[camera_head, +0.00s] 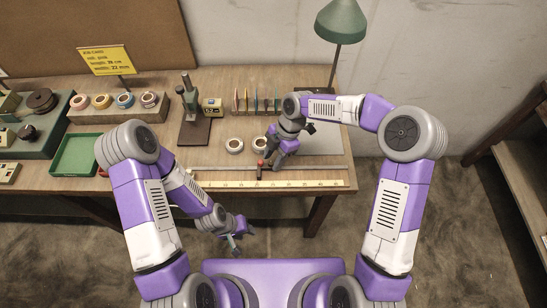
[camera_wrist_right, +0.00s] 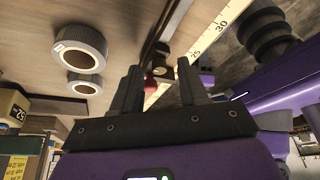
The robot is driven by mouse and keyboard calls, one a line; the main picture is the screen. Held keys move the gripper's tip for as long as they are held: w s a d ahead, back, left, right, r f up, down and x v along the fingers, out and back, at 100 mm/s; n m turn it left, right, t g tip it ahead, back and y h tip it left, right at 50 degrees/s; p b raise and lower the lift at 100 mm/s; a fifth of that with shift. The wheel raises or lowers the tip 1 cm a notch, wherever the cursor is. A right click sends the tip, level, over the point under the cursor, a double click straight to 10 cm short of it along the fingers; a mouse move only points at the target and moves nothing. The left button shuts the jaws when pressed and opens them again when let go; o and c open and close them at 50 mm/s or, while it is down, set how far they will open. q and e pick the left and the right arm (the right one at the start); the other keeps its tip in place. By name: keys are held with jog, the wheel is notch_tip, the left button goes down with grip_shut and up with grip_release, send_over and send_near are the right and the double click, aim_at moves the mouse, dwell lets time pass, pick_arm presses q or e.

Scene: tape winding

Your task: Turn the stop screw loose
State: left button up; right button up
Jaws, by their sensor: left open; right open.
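The stop screw shows as a small red knob (camera_wrist_right: 151,81) in the right wrist view, on a dark stop block (camera_wrist_right: 162,67) beside the ruler (camera_wrist_right: 193,52). In the head view the red knob (camera_head: 261,163) is tiny, on the stop by the rail (camera_head: 225,168). My right gripper (camera_wrist_right: 161,82) is open, with the red knob showing between its two fingers, nearer the left one; I cannot tell whether they touch it. In the head view my right gripper (camera_head: 270,153) points down at the stop. My left gripper (camera_head: 238,240) is open and empty, low in front of the table.
Two tape rolls (camera_head: 234,145) (camera_head: 260,143) lie just behind the rail. A press stand (camera_head: 192,115), a green tray (camera_head: 78,155) and a rack of coloured discs (camera_head: 256,102) stand on the table (camera_head: 216,155). A green lamp (camera_head: 341,22) is at the back right.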

jog(key=shift+f, duration=0.15)
grip_shut()
